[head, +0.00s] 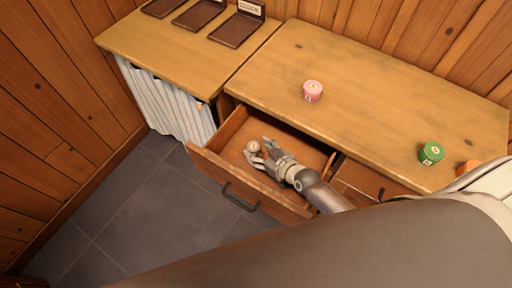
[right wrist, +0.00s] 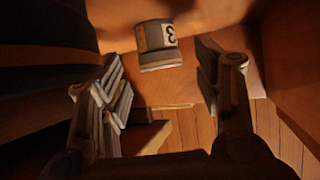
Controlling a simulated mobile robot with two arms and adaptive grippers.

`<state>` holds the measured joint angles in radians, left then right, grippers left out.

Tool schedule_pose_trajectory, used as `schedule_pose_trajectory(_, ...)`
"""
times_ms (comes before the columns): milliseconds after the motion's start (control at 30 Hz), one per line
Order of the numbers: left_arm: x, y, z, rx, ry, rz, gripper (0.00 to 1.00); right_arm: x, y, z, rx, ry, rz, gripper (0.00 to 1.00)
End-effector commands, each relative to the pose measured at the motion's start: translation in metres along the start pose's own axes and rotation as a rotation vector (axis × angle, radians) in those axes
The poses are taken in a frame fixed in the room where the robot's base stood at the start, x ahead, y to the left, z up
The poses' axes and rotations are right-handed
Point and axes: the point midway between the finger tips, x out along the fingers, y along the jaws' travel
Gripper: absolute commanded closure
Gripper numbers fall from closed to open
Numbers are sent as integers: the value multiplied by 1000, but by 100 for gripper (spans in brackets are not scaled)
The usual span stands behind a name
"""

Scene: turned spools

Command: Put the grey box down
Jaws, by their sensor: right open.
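The grey box is a small round grey piece with a pale label reading 3 (right wrist: 155,42) in the right wrist view. In the head view its pale round top (head: 254,146) shows inside the open drawer (head: 226,167). My right gripper (head: 260,150) reaches down into the drawer from the right. Its fingers are open, one on each side of the grey box, with visible gaps to it in the wrist view. Whether the box rests on the drawer floor is hard to tell. My left gripper is not in view.
A pink round box (head: 312,92) and a green one (head: 431,154) stand on the wooden counter (head: 370,110). An orange piece (head: 467,168) is partly hidden at the right. Dark trays (head: 237,29) line the back left, and a striped curtain (head: 165,105) hangs below.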

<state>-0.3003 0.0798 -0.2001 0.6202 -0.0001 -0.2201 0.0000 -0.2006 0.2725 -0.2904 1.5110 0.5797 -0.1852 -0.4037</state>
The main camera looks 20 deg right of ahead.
Motion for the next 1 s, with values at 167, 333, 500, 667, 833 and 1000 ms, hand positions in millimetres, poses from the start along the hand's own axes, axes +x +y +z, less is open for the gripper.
schedule_pose_trajectory(167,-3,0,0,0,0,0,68,-29,0,0,-1,-2,-1,40)
schedule_pose_trajectory(333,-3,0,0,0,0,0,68,-44,0,0,-2,-1,0,40)
schedule_pose_trajectory(500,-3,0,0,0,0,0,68,-48,0,0,-2,0,0,40)
schedule_pose_trajectory(667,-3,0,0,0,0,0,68,-48,0,0,-2,0,0,40)
schedule_pose_trajectory(833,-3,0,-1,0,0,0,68,-48,0,0,-1,0,0,40)
schedule_pose_trajectory(1000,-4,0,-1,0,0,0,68,-48,0,-1,-1,0,0,40)
